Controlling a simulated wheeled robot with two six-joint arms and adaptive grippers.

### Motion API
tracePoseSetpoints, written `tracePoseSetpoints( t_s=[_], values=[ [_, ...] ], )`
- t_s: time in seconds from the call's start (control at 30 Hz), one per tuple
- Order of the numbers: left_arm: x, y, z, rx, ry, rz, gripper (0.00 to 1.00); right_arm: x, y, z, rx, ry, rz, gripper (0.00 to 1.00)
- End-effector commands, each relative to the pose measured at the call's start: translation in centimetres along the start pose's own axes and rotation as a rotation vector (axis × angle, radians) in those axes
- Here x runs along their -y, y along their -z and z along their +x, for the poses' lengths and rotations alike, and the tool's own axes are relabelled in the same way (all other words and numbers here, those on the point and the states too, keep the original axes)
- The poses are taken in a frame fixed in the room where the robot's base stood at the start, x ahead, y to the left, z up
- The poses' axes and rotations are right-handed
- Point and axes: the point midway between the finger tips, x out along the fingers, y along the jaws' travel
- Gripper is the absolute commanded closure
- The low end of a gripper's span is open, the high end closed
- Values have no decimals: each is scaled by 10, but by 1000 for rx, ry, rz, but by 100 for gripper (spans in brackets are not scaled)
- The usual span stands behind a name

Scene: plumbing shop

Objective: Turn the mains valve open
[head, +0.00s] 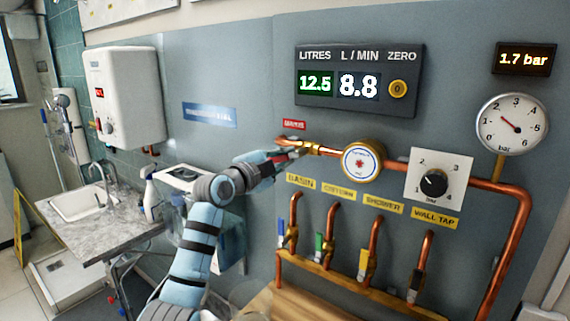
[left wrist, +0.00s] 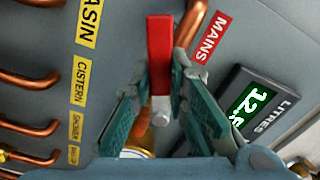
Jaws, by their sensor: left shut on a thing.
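The mains valve's red lever (left wrist: 160,50) lies between my left gripper's fingers in the left wrist view, beside the red MAINS label (left wrist: 207,38). It points roughly along the copper pipe, at a slight angle to it. My left gripper (left wrist: 157,88) is shut on the lever. In the head view the left gripper (head: 284,156) reaches the brass valve (head: 311,149) on the wall pipe and hides most of the lever. The flow display (head: 358,86) reads 12.5 litres and 8.8 L/MIN. My right gripper is not in view.
A round meter (head: 362,160), a pressure knob (head: 434,183) and a gauge (head: 512,123) sit right of the valve; the pressure display (head: 524,59) reads 1.7 bar. Labelled branch taps hang below. A sink (head: 80,203) and spray bottle (head: 150,196) stand left.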

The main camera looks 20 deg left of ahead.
Motion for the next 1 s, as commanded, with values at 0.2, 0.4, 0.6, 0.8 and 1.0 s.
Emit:
tracePoseSetpoints(
  t_s=[0.2,0.4,0.6,0.8,1.0],
  values=[
    [9,0,-1,3,4,152,100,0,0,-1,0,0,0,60],
    [13,1,-2,3,5,243,100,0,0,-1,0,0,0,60],
    [16,2,-2,3,7,285,100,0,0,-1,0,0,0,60],
    [17,2,-2,3,9,294,100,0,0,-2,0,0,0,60],
    [17,3,-2,2,11,293,100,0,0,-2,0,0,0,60]
  ],
)
